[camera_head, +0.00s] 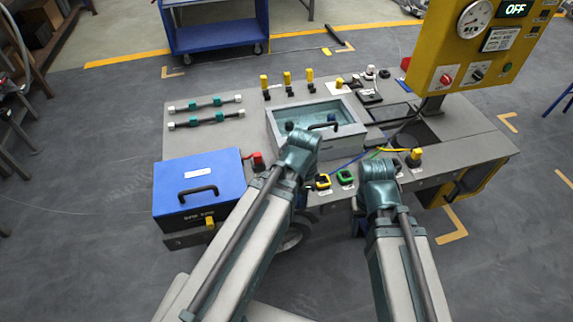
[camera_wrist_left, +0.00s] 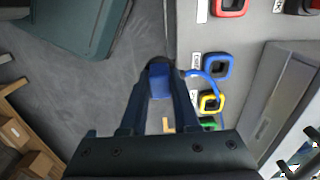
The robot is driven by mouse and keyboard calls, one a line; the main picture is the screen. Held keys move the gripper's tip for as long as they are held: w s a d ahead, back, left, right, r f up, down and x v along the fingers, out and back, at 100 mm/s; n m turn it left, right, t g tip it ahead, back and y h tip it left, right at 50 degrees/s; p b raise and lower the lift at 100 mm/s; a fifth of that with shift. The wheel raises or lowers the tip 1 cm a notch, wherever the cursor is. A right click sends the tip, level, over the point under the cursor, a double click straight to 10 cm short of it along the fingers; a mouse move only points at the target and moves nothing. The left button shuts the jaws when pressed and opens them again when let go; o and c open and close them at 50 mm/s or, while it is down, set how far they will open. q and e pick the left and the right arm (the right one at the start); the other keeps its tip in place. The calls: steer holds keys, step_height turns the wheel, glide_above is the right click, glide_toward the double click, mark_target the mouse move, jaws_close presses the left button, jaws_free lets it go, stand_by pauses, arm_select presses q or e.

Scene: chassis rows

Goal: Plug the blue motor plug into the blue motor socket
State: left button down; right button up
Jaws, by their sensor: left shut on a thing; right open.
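In the left wrist view my left gripper (camera_wrist_left: 160,72) is shut on the blue motor plug (camera_wrist_left: 160,82), held over the floor beside the panel edge. A blue cable loops right from there, past the blue motor socket (camera_wrist_left: 218,66). The socket is a square blue ring on the grey panel, right of the plug and apart from it. In the head view my left wrist (camera_head: 300,148) hides the plug and the blue socket. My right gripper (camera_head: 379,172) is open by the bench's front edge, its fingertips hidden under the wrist.
A yellow socket (camera_wrist_left: 210,103), green socket (camera_wrist_left: 208,122) and red socket (camera_wrist_left: 230,8) share the panel. A yellow-topped plug (camera_head: 415,156) stands right of my right wrist. A blue box (camera_head: 198,176) is at the left. A yellow control panel (camera_head: 480,45) rises at the right.

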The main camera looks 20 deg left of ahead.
arm_select(q)
steer(key=w+a+r+p, duration=0.1)
steer(key=w+a+r, duration=0.1)
steer(key=w, duration=0.8)
steer(key=shift+w+a+p, duration=0.15)
steer(key=shift+a+p, duration=0.15)
steer(key=shift+a, duration=0.55)
step_height(320, 180, down, 5)
steer(key=b, duration=0.4)
steer(key=shift+r+b, duration=0.2)
steer(key=shift+b, duration=0.15)
steer(key=shift+f+b, duration=1.3)
steer(key=shift+f, duration=0.05)
steer(key=c, duration=0.6)
jaws_free()
steer(key=shift+r, duration=0.15)
step_height(320, 180, up, 14)
steer(key=p, duration=1.4)
